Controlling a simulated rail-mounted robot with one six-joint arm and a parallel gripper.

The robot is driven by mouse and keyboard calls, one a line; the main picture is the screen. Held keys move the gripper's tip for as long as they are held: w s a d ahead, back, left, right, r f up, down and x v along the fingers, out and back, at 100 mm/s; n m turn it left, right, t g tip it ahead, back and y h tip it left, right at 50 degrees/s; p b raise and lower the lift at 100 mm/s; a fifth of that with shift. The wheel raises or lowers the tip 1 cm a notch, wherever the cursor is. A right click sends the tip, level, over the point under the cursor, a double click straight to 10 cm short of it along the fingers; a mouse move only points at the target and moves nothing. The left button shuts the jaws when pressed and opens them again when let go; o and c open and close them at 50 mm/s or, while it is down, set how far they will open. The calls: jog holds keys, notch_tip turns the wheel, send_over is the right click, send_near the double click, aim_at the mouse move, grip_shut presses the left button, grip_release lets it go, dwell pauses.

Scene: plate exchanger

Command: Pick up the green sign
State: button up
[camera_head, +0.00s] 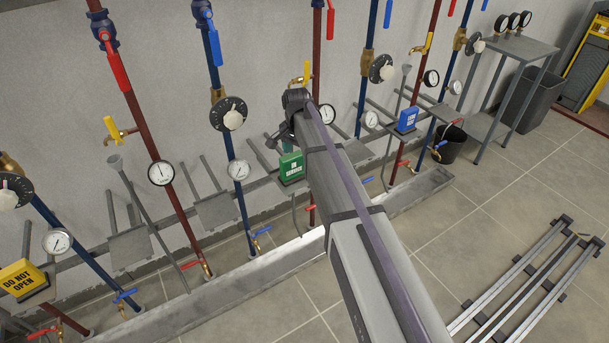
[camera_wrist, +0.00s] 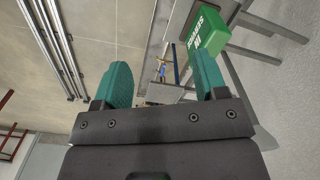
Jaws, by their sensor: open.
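The green sign (camera_head: 291,167), a small block with white lettering, sits on a grey bracket shelf along the wall, just left of my arm in the head view. In the wrist view the green sign (camera_wrist: 208,30) is at the upper right, beyond the tip of the right finger. My gripper (camera_wrist: 162,68) has two teal fingers spread wide apart, with nothing held between them. The sign is outside the gap, to the right of it. In the head view my arm hides most of the gripper.
A blue sign (camera_head: 407,120) and a yellow "DO NOT OPEN" sign (camera_head: 22,280) sit on other shelves. Red and blue pipes with gauges and valves rise close around the shelves. A metal rail frame (camera_head: 525,285) lies on the floor at right. The floor between is clear.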

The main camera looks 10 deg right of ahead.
aim_at(292, 162)
jog(key=w+f+m, duration=0.1)
jog(key=w, duration=0.2)
jog(key=w+f+m+b, duration=0.1)
jog(key=w+m, duration=0.1)
jog(key=w, duration=0.1)
jog(key=w+f+m, duration=0.1)
jog(key=w+m, duration=0.1)
jog(key=w, duration=0.2)
jog(key=shift+b, duration=0.3)
jog(key=shift+s+f+b, duration=0.15)
jog(key=shift+f+b, duration=0.2)
jog(key=f+b, duration=1)
jog(key=shift+w+f, duration=0.15)
jog(key=shift+w, duration=0.05)
jog(key=shift+r, duration=0.25)
jog(key=shift+c, duration=0.2)
jog(key=c, duration=1)
notch_tip(292, 162, up, 10)
jog(key=p, duration=1)
jog(key=shift+r, duration=0.15)
jog(key=shift+c, duration=0.2)
jog(key=shift+f, duration=0.2)
